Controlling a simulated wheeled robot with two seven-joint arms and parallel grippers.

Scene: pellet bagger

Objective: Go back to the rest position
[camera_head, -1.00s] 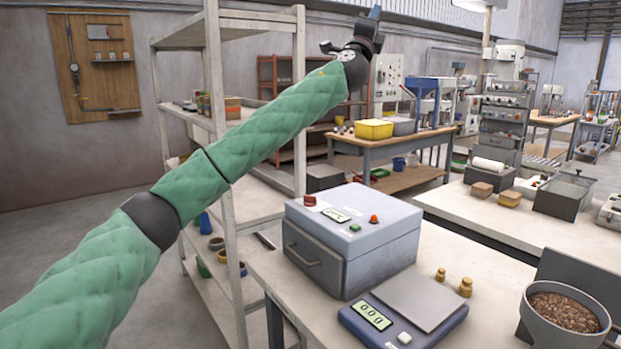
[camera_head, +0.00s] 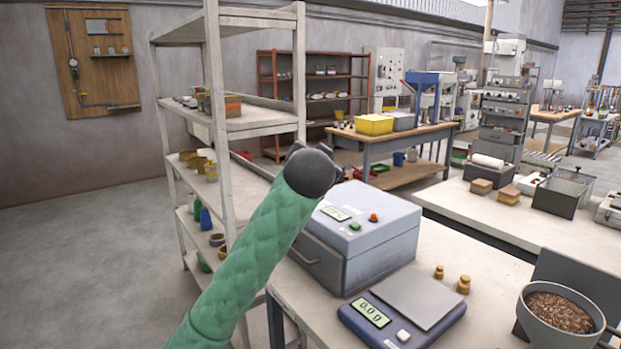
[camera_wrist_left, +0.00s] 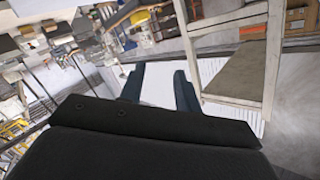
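My left arm in its green quilted sleeve (camera_head: 255,250) comes up from the bottom of the head view and ends at a dark round joint (camera_head: 312,170) in front of the grey box machine. My left gripper is hidden in the head view. In the left wrist view its two dark fingers (camera_wrist_left: 160,70) stand apart, with only a pale background surface showing between them. They hold nothing that I can see. My right arm and right gripper are not in any view.
A pale shelf rack (camera_head: 215,150) stands just left of my arm. The grey box machine (camera_head: 370,230), a digital scale (camera_head: 425,297), brass weights (camera_head: 464,284) and a pot of brown pellets (camera_head: 560,310) are on the near bench. Open floor (camera_head: 90,270) lies at the left.

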